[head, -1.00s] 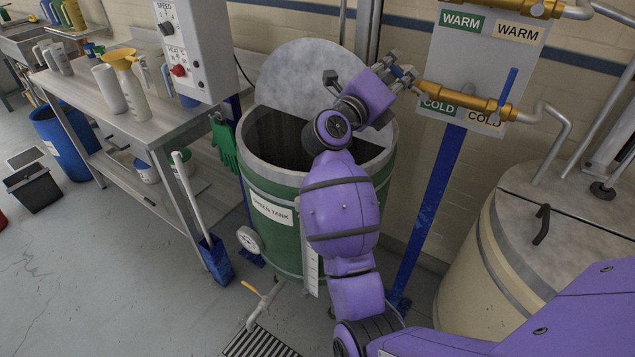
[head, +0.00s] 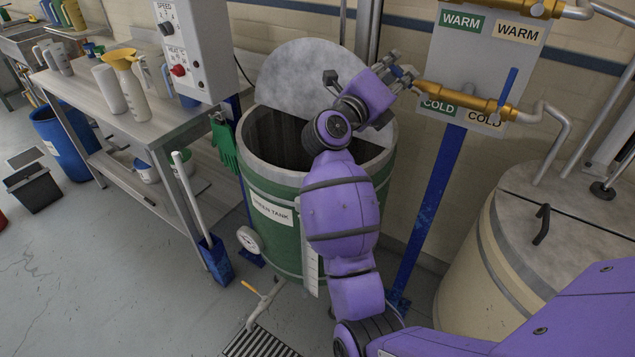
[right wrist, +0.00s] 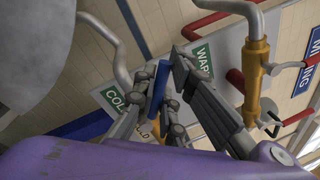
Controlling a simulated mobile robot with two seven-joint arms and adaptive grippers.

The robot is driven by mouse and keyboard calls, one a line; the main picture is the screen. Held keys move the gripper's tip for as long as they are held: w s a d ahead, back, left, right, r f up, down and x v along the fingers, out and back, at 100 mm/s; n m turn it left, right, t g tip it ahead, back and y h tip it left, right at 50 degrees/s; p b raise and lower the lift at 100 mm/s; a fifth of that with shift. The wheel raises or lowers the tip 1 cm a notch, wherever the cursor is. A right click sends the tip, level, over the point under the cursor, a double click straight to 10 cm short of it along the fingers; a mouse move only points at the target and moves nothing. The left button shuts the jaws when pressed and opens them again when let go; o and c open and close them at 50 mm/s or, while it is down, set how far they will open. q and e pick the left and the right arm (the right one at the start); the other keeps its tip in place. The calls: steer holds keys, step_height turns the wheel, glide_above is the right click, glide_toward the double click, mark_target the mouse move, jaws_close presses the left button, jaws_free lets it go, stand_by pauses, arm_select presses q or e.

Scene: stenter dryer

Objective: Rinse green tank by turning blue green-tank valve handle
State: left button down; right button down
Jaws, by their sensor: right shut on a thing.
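The green tank (head: 262,190) stands open at the centre of the head view, its round grey lid (head: 310,72) tilted up at the back. My right gripper (head: 408,77) is beyond the tank's right rim, at the left end of the brass cold pipe (head: 460,98). In the right wrist view, my right gripper (right wrist: 163,90) is closed around the blue valve handle (right wrist: 160,85), beside the green COLD label (right wrist: 113,97). In the head view the fingers mostly hide this handle. My left gripper is out of view.
A second blue handle (head: 509,88) stands upright on the same pipe by the cream COLD label (head: 484,119). A cream tank (head: 500,255) is at right. A steel bench (head: 140,125) with jugs and a control box (head: 195,50) are at left. A floor drain (head: 262,342) lies in front.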

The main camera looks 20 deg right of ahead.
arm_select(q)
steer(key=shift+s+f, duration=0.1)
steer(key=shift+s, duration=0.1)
arm_select(e)
steer(key=shift+s+r, duration=0.1)
steer(key=shift+r, duration=0.1)
steer(key=m, duration=0.1)
steer(key=r+m, duration=0.1)
steer(key=m, duration=0.1)
steer(key=s+d+m+g, duration=0.1)
steer(key=shift+s+r, duration=0.1)
steer(key=shift+r, duration=0.25)
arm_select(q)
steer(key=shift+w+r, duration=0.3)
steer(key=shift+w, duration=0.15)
arm_select(e)
steer(key=shift+s+d+m, duration=0.1)
steer(key=shift+d+m, duration=0.05)
steer(key=shift+m, duration=0.15)
